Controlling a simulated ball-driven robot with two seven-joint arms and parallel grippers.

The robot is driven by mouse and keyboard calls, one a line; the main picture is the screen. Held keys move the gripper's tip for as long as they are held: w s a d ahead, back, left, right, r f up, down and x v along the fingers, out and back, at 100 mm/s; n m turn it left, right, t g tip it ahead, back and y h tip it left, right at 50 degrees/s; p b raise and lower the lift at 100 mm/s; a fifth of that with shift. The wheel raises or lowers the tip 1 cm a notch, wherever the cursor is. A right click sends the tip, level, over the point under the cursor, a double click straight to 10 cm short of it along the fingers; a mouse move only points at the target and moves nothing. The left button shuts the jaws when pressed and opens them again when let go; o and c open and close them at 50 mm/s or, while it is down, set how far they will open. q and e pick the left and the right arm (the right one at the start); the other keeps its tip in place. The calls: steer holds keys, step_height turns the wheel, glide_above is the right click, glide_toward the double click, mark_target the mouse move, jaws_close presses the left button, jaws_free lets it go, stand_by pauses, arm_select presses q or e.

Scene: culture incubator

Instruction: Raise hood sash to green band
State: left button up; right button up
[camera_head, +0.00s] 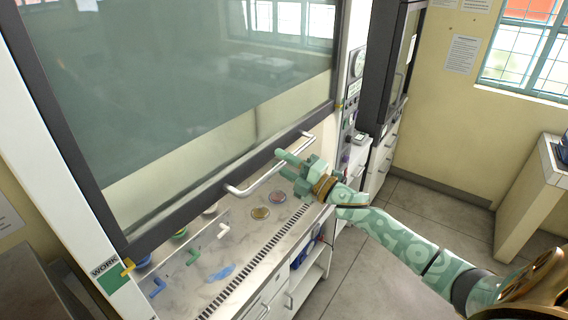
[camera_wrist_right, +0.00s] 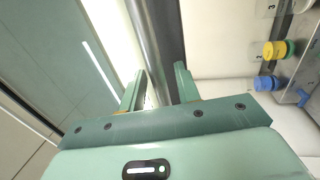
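The hood sash (camera_head: 190,90) is a large glass panel in a dark frame, partly raised, with a gap below it. Its long metal handle (camera_head: 245,187) runs along the bottom rail and also shows in the wrist view (camera_wrist_right: 150,35). My right gripper (camera_head: 285,163) is at the handle's right half. In the wrist view its two green fingers (camera_wrist_right: 160,88) stand apart with the bar between them; firm contact is not visible. The green band (camera_head: 115,279), under the word WORK, is on the left post. A yellow marker (camera_head: 128,265) sits at its upper right edge. My left gripper is out of view.
On the hood's work surface (camera_head: 238,242) lie two dishes (camera_head: 261,213), several colored hook-shaped pieces (camera_head: 192,256) and a blue item (camera_head: 220,273). Yellow and blue knobs (camera_wrist_right: 270,50) show right in the wrist view. A dark-framed cabinet (camera_head: 392,70) stands behind. Floor (camera_head: 400,185) is open at right.

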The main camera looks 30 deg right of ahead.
steer(key=b+v, duration=0.4)
steer(key=v, duration=1.2)
steer(key=shift+s, duration=0.2)
steer(key=shift+d, duration=0.1)
